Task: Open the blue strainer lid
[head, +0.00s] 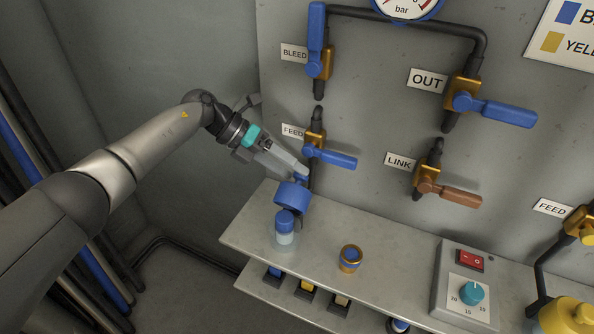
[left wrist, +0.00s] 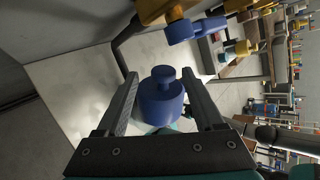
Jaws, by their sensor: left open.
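The blue strainer lid (head: 291,198) is a short blue cylinder below the left FEED valve, above the grey shelf. In the left wrist view the lid (left wrist: 160,104) shows a small round knob on a neck. My left gripper (head: 300,172) is at the lid, coming in from the upper left. In the left wrist view its two fingers (left wrist: 158,78) are apart, one on each side of the knob and lid, with visible gaps. Part of the lid's far side is hidden.
A blue-capped clear bottle (head: 285,231) stands on the shelf (head: 318,243) close below the lid. A brass cup with blue inside (head: 350,259) stands to its right. The blue FEED handle (head: 332,157) juts out close to my gripper. A control box (head: 466,290) stands farther right.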

